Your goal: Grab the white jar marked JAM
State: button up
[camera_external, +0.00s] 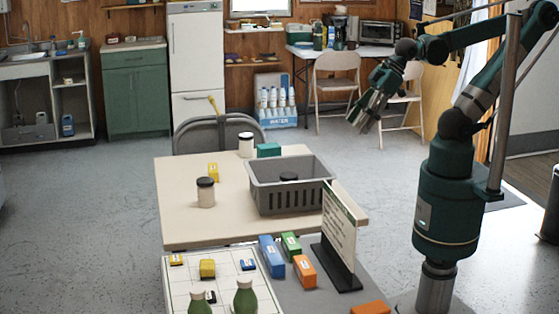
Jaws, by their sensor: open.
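A whitish jar with a dark lid (205,196) stands upright near the middle of the beige table. The jars' labels are too small to read, so I cannot tell which one is marked JAM. My gripper (361,121) is open and empty, raised in the air to the right of the table, well apart from all the jars.
The grey crate (262,201) takes up the table's right side. A yellow item (213,171) and a green box (269,150) stand near the jars. A sign (340,228) stands in front, beside several coloured boxes and green bottles (245,298). The table's front left is clear.

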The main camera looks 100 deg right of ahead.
jog(key=shift+o, duration=0.4)
dwell(0.4)
jog(key=w+d+r+m+g+h, duration=0.2)
jog(key=w+d+m, duration=0.3)
jog(key=w+d, duration=0.65)
jog(key=m+g+h+b, duration=0.15)
jog(key=m+g, duration=0.35)
jog(key=m, duration=0.8)
send_near(246, 136)
jog(key=shift+h, duration=0.45)
jog(key=f, duration=0.5)
jog(key=shift+w+d+f, duration=0.1)
jog(key=shift+d+f, duration=0.55)
jog(key=shift+d, duration=0.05)
